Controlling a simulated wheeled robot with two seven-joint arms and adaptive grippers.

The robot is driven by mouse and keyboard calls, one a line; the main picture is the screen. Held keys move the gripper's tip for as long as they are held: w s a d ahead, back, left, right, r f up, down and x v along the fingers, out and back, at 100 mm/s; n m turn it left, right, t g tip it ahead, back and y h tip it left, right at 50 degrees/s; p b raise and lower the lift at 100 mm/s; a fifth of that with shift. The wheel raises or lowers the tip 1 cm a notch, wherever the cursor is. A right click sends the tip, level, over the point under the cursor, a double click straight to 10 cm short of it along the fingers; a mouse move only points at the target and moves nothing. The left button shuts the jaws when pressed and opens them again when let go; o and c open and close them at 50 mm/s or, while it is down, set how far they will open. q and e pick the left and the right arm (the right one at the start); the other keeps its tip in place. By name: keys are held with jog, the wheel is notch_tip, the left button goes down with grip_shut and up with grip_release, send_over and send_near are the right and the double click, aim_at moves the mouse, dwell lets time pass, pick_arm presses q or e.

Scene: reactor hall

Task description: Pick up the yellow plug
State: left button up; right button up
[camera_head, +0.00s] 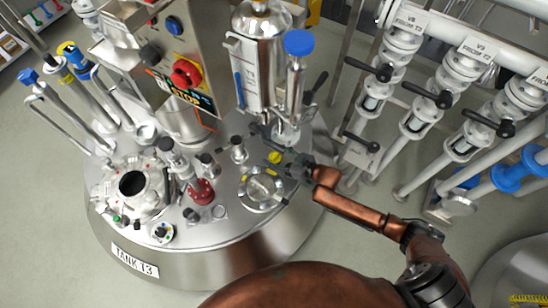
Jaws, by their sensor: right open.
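The yellow plug (274,157) is a small bright yellow piece at the right part of the metal top of tank T3 (222,252). My right gripper (268,149) reaches over the tank top from the right, at the end of a copper-coloured arm. Its jaws are open, with the plug close by or between the fingers. It is too small to tell whether a finger touches the plug. My left gripper is out of view.
A round glass port (262,187) lies just in front of the plug. A red fitting (201,191) and several small valves stand to the left. A steel cylinder (262,60) and a control box with a red stop button (187,73) rise behind. Valved pipes stand at right.

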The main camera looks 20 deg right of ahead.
jog(key=c, duration=1.3)
jog(key=shift+o, duration=0.2)
jog(key=shift+r, duration=0.1)
